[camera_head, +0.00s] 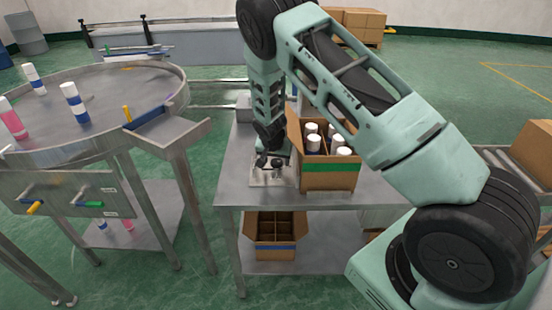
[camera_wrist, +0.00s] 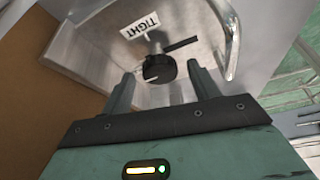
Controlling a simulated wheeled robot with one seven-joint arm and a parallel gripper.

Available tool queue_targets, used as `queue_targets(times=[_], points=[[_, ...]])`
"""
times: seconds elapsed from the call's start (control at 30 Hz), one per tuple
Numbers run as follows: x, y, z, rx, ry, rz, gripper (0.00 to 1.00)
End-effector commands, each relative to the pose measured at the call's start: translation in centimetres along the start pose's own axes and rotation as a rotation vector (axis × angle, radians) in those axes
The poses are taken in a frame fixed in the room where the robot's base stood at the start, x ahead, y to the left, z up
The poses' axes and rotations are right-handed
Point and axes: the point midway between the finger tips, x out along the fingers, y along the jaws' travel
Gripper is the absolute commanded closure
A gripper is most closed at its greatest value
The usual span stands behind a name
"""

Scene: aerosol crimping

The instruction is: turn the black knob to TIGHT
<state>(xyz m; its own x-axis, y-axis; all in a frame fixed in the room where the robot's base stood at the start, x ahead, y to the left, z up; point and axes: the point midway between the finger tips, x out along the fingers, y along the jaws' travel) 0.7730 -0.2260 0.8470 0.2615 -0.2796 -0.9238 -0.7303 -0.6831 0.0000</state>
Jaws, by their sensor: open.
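The black knob (camera_wrist: 160,68) sits on a metal panel in the wrist view. A white label reading TIGHT (camera_wrist: 140,24) is on the panel beyond it and appears upside down. A dark bar (camera_wrist: 181,44) and a short metal stem show just behind the knob. My gripper (camera_wrist: 160,74) is open, with one finger on each side of the knob and visible gaps between. Nothing is held. In the head view my gripper is low over a small metal plate (camera_head: 258,178) on the table, and the knob cannot be made out clearly there.
A bent metal bar (camera_wrist: 232,45) stands close right of the knob. A cardboard box with white-capped cans (camera_head: 328,178) stands on the table right beside my arm. An empty divided box (camera_head: 276,240) sits on the lower shelf. A round metal table (camera_head: 95,110) with cans is at left.

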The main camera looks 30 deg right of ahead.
Motion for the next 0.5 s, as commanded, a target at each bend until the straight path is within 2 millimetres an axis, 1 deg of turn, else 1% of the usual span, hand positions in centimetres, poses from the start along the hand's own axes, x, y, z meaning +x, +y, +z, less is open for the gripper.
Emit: queue_targets(times=[0.17,0.2,0.27,0.3,0.33,0.5], points=[[0.02,-0.02,0.04,0.0,0.0,0.0,0.39],[0.02,-0.02,0.04,0.0,0.0,0.0,0.5],[0.02,-0.02,0.05,0.0,0.0,0.0,0.67],[0.01,-0.01,0.05,0.0,0.0,0.0,0.78],[0.01,-0.01,0.05,0.0,0.0,0.0,0.84],[0.02,-0.02,0.06,0.002,0.0,0.001,0.84]])
